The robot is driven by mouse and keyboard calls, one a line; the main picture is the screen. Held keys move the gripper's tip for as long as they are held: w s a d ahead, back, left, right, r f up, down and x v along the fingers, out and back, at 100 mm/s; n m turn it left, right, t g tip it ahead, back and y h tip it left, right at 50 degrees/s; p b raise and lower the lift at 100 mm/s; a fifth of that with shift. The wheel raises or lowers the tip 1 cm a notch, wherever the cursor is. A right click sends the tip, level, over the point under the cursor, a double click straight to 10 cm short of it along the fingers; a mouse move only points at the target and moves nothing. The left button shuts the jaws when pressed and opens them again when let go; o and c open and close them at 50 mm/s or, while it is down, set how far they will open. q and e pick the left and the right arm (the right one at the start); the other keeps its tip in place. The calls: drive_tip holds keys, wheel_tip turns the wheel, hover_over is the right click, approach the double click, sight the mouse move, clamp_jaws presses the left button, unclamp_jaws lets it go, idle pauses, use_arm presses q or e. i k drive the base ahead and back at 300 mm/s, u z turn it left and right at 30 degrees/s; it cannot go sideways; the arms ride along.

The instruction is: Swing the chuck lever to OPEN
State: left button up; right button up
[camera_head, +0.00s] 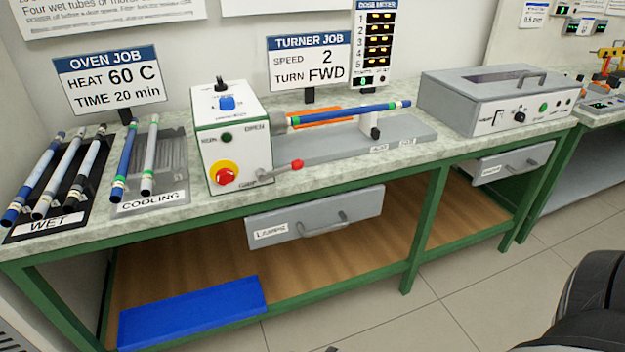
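The chuck lever (278,171) is a thin grey bar with a red knob on the front of the white turner box (231,140). It points right, low on the box, its inner end close to a small label that seems to read GRIP. Another small label, which seems to read OPEN (256,127), is higher on the same face. A blue rod (345,112) with green bands lies level from the turner's chuck to a support post (375,127). Neither of my grippers is in view.
A red emergency knob on yellow (224,173) sits left of the lever. Wet (70,219) and cooling (165,198) racks holding rods stand at left; a grey oven box (492,99) stands at right. A drawer front (316,216) juts out below the bench edge.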

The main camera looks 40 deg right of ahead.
sight(296, 165)
drive_tip(key=z, duration=0.65)
drive_tip(key=i, duration=0.35)
drive_tip(key=u, duration=0.6)
drive_tip(key=k, duration=0.65)
drive_tip(key=z, duration=0.5)
drive_tip(key=i, duration=1)
